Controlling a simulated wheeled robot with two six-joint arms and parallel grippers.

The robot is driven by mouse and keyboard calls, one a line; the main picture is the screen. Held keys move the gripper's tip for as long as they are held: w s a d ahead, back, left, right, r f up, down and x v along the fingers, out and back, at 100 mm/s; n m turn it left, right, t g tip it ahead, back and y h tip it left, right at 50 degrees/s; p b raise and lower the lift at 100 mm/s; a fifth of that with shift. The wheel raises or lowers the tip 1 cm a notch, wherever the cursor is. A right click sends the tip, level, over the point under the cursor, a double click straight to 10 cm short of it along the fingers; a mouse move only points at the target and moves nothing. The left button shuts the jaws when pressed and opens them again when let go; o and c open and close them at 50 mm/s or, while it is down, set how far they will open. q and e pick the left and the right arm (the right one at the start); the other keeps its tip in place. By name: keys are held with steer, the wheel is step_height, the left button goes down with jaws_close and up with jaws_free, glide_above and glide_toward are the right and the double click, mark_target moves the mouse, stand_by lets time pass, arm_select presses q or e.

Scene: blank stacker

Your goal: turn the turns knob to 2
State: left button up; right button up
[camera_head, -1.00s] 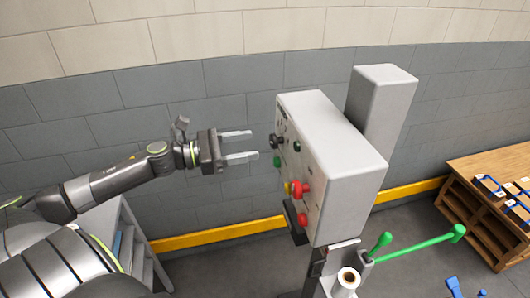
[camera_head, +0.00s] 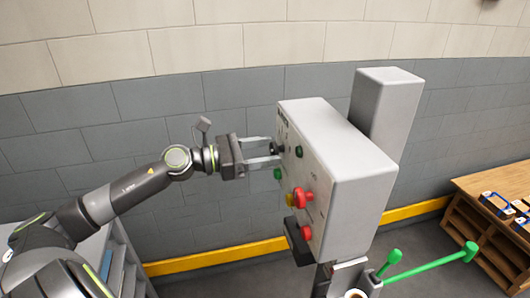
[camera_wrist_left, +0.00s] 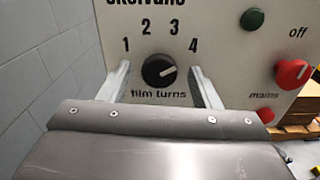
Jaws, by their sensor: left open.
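The black film turns knob (camera_wrist_left: 159,71) is on the panel face of the light grey control box (camera_head: 350,160). The digits 1, 2, 3 and 4 arc above it. Its white mark points right and slightly up, nearest the 4. In the head view the knob (camera_head: 279,148) is partly hidden by the fingers. My left gripper (camera_head: 279,150) is open, its fingertips at the panel. In the wrist view its fingers (camera_wrist_left: 162,82) stand on either side of the knob, with a gap at each side. My right gripper is out of view.
A red mains knob (camera_wrist_left: 292,74) with an "off" label and a green button (camera_wrist_left: 252,20) are to the right on the panel. Red, yellow and green controls sit lower on the box. A green lever (camera_head: 430,264) sticks out below it. A wooden bench (camera_head: 490,215) stands far right.

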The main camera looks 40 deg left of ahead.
arm_select(q)
steer(key=shift+w+d, duration=0.1)
steer(key=shift+w, duration=0.05)
steer(key=c, duration=1)
